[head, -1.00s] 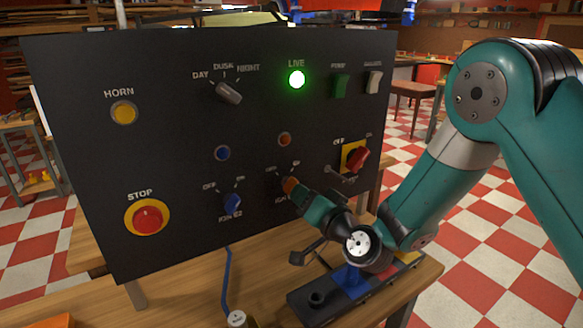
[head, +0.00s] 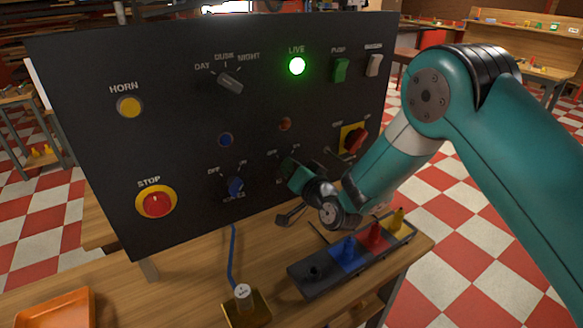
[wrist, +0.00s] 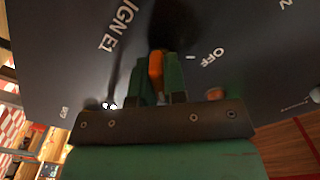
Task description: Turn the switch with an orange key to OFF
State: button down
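The orange key (wrist: 156,66) sits in the dark panel between the IGN E1 label (wrist: 118,27) and the OFF label (wrist: 212,57) in the wrist view. My gripper (wrist: 159,72) has its two green fingers close on either side of the key and appears shut on it. In the head view my gripper (head: 290,170) is at the panel's lower middle and covers the key. A short white mark stands beside OFF. I cannot tell exactly which mark the key points to.
A blue key switch (head: 235,186) is left of my gripper, and a red rotary switch (head: 355,140) is to its right. The red STOP button (head: 156,204) is at lower left. A tray of coloured pegs (head: 345,255) and a brass-coloured block (head: 246,308) stand on the bench below.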

jog(key=shift+f+n+b, duration=0.1)
jog(key=shift+n+b, duration=0.2)
jog(key=shift+b, duration=0.3)
jog(key=n+b, duration=0.2)
jog(key=b, duration=0.2)
jog(key=shift+f+n+b, duration=0.2)
jog(key=shift+n+b, duration=0.15)
jog(key=shift+n, duration=0.05)
jog(key=n+b, duration=0.4)
jog(key=b, duration=0.3)
jog(key=n+b, duration=0.5)
jog(key=b, duration=0.1)
jog(key=n+b, duration=0.1)
jog(key=b, duration=0.1)
jog(key=n+b, duration=0.2)
jog(key=shift+s+a+r+n, duration=0.1)
jog(key=shift+r+n, duration=0.2)
jog(key=c, duration=1.2)
grip_release()
jog(key=shift+r, duration=0.1)
jog(key=shift+o, duration=0.2)
